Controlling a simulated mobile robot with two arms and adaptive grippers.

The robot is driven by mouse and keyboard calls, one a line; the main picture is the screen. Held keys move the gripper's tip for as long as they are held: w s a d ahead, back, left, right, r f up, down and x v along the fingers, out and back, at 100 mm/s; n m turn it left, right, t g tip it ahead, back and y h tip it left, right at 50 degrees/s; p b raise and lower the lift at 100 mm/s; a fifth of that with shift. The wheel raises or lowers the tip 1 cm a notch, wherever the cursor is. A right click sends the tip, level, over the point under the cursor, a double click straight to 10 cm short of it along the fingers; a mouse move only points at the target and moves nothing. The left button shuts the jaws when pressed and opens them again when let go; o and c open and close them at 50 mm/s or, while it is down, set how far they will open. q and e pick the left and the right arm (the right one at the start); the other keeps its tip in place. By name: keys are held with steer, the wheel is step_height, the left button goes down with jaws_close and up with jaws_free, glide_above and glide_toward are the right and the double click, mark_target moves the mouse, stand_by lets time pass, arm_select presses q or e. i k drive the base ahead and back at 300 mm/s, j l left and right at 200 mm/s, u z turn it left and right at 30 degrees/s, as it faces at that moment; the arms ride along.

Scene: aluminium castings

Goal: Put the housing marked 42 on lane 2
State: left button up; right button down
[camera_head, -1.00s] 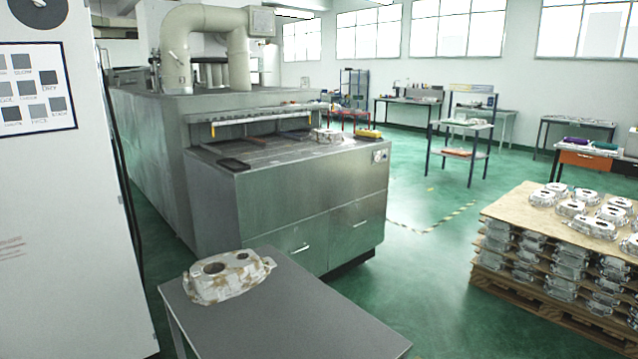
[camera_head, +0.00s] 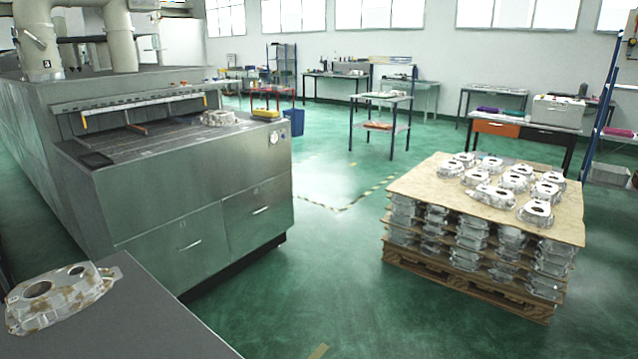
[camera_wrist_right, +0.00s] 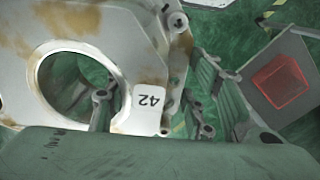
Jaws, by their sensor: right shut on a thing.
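The housing marked 42 (camera_wrist_right: 130,62) is a pale metal casting with brown stains and a large round hole; its white label reads 42, upside down in the right wrist view. My right gripper (camera_wrist_right: 150,110) is shut on its edge beside the label, with a finger part showing through the hole. The housing's far side runs out of the picture. In the head view, the big grey machine (camera_head: 190,170) has a flat bed (camera_head: 150,140) with long lines along it. No lane number is readable. Neither gripper is in the head view.
A stained housing (camera_head: 58,296) lies on a grey table (camera_head: 150,325) at lower left. A pallet stack (camera_head: 420,186) of housings stands right. Green floor between is clear.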

mark_target(173, 130)
steer(key=i+l+z, duration=0.5)
steer(key=i, duration=0.3)
steer(key=i+l+z, duration=0.3)
steer(key=i+j+u, duration=0.1)
steer(key=i+u, duration=0.7)
steer(key=i, duration=0.15)
steer(key=i+l+u, duration=0.25)
steer(key=i+u, duration=0.15)
steer(key=i+j+u, duration=0.1)
steer(key=i+u, duration=0.25)
steer(key=i, duration=0.15)
steer(key=i+u, duration=0.4)
steer(key=i, duration=0.15)
steer(key=i+l+u, duration=0.35)
steer(key=i, duration=0.15)
